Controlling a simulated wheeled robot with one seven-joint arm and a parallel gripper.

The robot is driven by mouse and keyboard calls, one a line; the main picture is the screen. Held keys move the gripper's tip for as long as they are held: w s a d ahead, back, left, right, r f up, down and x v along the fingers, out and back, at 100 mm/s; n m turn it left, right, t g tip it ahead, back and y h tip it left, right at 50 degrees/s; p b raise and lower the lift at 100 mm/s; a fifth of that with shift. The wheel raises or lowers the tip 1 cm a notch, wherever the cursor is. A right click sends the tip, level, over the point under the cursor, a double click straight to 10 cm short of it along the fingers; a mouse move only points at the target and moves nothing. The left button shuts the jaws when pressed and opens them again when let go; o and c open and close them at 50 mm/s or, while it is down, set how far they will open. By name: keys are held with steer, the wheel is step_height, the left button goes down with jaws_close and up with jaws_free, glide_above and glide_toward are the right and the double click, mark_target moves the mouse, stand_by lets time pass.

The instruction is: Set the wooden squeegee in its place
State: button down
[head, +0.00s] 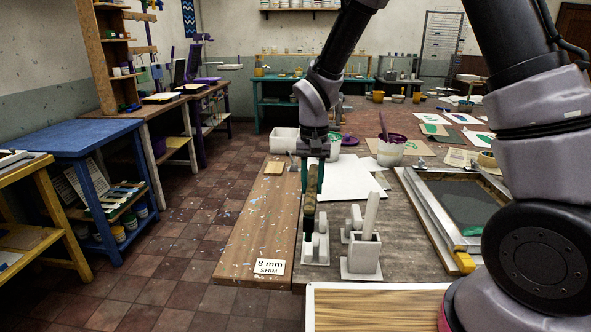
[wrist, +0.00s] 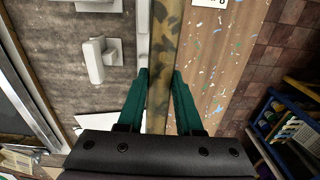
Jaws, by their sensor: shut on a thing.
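The wooden squeegee (head: 310,208) is a long bar mottled brown and dark, with a dark lower edge. My gripper (head: 312,182) has its teal fingers shut on it, one on each side. In the wrist view the squeegee (wrist: 165,50) runs lengthwise between the fingertips (wrist: 160,80). In the head view its near, dark end overlaps a pale grey holder (head: 318,248) at the board's edge. I cannot tell whether it touches that holder. In the wrist view a pale strip (wrist: 143,35) lies alongside the squeegee's left.
A second pale holder (head: 362,258) with an upright slab stands just right. A wooden board labelled "8 mm SHIM" (head: 245,240) runs along the table's left edge. A framed screen (head: 455,205) lies right, white paper (head: 345,178) behind. A wood-grained panel (head: 375,308) is in front.

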steer(key=shift+s+d, duration=0.2)
steer(key=shift+d, duration=0.65)
steer(key=shift+f, duration=0.15)
steer(key=shift+f, duration=2.05)
steer(key=shift+f, duration=0.1)
steer(key=shift+f, duration=1.95)
steer(key=c, duration=0.5)
jaws_free()
steer(key=shift+r, duration=0.1)
